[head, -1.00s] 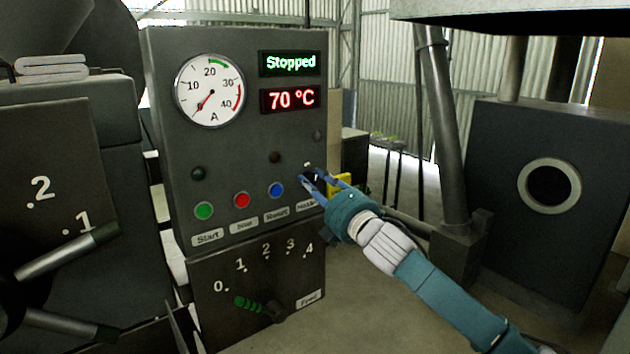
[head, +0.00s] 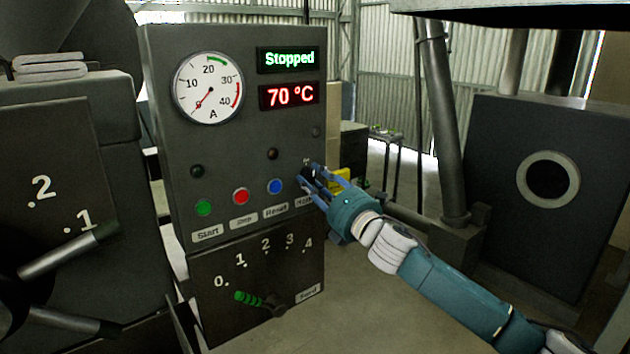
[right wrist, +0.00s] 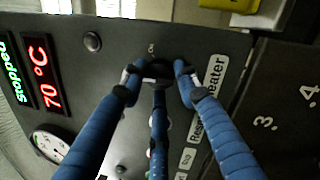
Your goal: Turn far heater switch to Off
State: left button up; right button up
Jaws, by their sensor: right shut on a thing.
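The far control panel (head: 235,130) carries a black heater switch, which shows between my fingers in the right wrist view (right wrist: 156,72). A white label reading "Heater" (right wrist: 210,76) is beside it, and a small "On" mark is by the knob. My right gripper (head: 308,177) is at the panel's right side, its blue fingers shut around the switch; it also shows in the right wrist view (right wrist: 157,75). The fingers partly hide the knob, so its exact pointing is hard to tell. My left gripper is not in view.
Green (head: 204,208), red (head: 240,196) and blue (head: 275,186) buttons sit left of the switch. Below is the feed lever (head: 250,298) with a numbered scale. The displays read "Stopped" (head: 289,58) and "70 °C" (head: 290,95). A grey machine (head: 545,240) stands at the right.

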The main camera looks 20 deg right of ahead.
jog(key=shift+f, duration=0.15)
jog(key=o, duration=1.1)
jog(key=shift+o, duration=0.2)
jog(key=v, duration=1.2)
